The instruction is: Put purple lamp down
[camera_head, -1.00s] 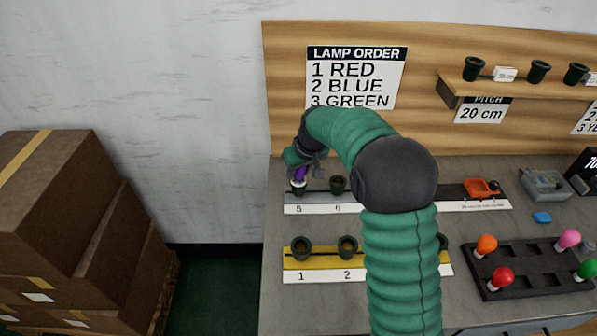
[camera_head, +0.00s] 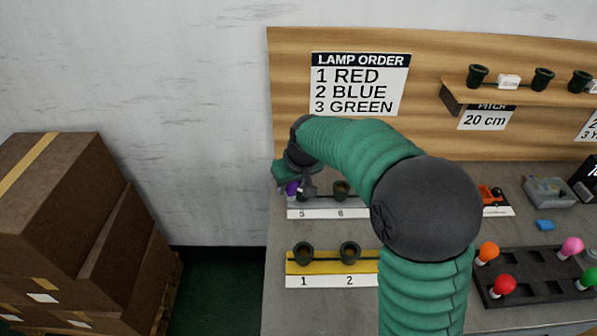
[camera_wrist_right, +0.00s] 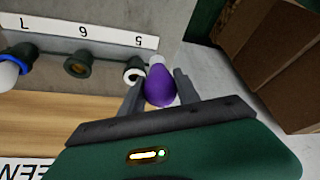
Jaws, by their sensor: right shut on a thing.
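The purple lamp (camera_wrist_right: 159,88) is between the two fingers of my right gripper (camera_wrist_right: 160,92) in the right wrist view, its white base pointing away from the palm. In the head view the purple lamp (camera_head: 291,188) shows only as a small patch beside the right gripper (camera_head: 297,188). The gripper is shut on it. The lamp is beside the socket at number 5 (camera_wrist_right: 134,72), on its outer side, and looks out of the socket. How high it is above the table I cannot tell. My left gripper is not in view.
The grey strip has an empty socket at number 6 (camera_wrist_right: 78,65). The yellow strip (camera_head: 327,262) has empty sockets at 1 and 2. A black tray (camera_head: 527,283) holds several lamps at the right. Cardboard boxes (camera_head: 60,220) stand left of the table. The wooden backboard (camera_head: 432,80) rises behind.

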